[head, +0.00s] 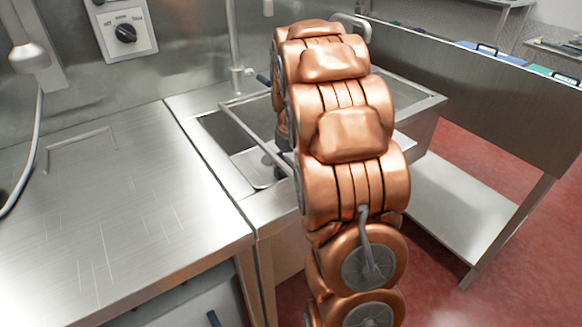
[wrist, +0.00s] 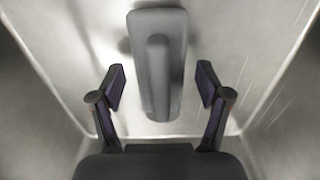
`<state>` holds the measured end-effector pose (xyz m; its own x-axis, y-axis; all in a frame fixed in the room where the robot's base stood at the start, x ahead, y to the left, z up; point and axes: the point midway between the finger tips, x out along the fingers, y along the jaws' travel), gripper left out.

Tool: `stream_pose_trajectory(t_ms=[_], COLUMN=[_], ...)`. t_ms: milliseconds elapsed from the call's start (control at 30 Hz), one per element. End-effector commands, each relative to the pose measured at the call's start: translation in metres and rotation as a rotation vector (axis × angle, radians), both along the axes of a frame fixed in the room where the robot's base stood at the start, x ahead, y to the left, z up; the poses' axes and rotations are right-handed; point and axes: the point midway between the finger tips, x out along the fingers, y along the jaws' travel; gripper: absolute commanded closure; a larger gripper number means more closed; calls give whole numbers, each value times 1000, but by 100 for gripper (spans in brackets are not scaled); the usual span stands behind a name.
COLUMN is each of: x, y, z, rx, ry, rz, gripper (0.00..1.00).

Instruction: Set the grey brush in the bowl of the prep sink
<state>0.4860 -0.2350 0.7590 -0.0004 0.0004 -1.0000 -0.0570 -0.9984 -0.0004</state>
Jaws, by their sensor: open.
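In the wrist view the grey brush (wrist: 155,88) lies lengthwise ahead of my gripper (wrist: 160,72), its near end between the two spread fingers. Both fingers stand apart from it, with a gap on each side, so my gripper is open and holds nothing. Below and around the brush are the bare metal floor and walls of the sink bowl (wrist: 285,60). A shadow shows at the brush's left; I cannot tell if all of it touches the floor. In the head view my arm covers much of the prep sink (head: 209,158) and hides the brush.
A steel counter (head: 120,220) adjoins the sink on the left. A faucet (head: 234,45) stands behind it, and a knob panel (head: 125,33) is on the back wall. A lower shelf (head: 455,205) and red floor (head: 485,155) lie to the right.

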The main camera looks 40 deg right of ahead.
Motion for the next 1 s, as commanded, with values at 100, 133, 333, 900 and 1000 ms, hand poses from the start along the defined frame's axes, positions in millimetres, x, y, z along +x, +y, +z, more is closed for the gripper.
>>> stream_pose_trajectory(t_ms=[100,133,333,900,1000], x=[1,1,1,0,0], y=[0,0,0,0,0], z=[6,9,41,120,123], rx=[-1,-1,-2,0,0], ry=[-3,-4,-3,-1,-1], rz=[0,0,1,0,0], gripper=[24,24,24,24,24])
